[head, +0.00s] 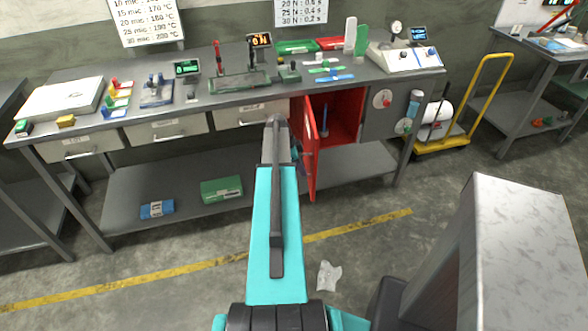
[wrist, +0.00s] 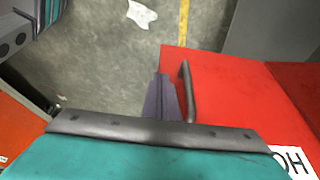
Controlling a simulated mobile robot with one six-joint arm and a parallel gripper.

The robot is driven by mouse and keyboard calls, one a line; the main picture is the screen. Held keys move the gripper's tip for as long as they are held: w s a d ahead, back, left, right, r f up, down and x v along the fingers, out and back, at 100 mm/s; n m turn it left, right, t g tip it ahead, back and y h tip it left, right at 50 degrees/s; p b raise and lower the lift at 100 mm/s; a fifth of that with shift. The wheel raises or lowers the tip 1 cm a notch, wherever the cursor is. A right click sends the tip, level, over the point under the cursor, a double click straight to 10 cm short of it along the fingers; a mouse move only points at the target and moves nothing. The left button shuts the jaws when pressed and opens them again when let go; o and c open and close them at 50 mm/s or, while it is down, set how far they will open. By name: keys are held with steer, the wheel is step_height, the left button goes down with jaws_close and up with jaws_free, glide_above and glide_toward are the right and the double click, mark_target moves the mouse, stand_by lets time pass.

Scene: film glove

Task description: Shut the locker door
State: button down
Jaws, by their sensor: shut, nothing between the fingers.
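The locker is a grey cabinet with a red inside (head: 343,117) under the right part of the bench. Its red door (head: 310,155) stands open, swung out from the left side of the opening toward me. In the wrist view the red door (wrist: 215,85) fills much of the right side, with a dark bar handle (wrist: 187,92) near its edge. My gripper (wrist: 162,78) is shut and empty, with its fingers just left of the handle. I cannot tell whether they touch it or the door. In the head view my arm hides the fingers.
The bench top (head: 225,95) carries several tools and trays. A green box (head: 221,189) and a blue pack (head: 157,209) lie on its lower shelf. A yellow trolley (head: 480,100) stands right of the locker. A crumpled clear bag (head: 329,276) lies on otherwise open floor.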

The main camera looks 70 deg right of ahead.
steer(key=shift+s+d, duration=0.25)
steer(key=shift+s, duration=0.25)
steer(key=shift+s+d, duration=0.25)
steer(key=shift+s, duration=0.2)
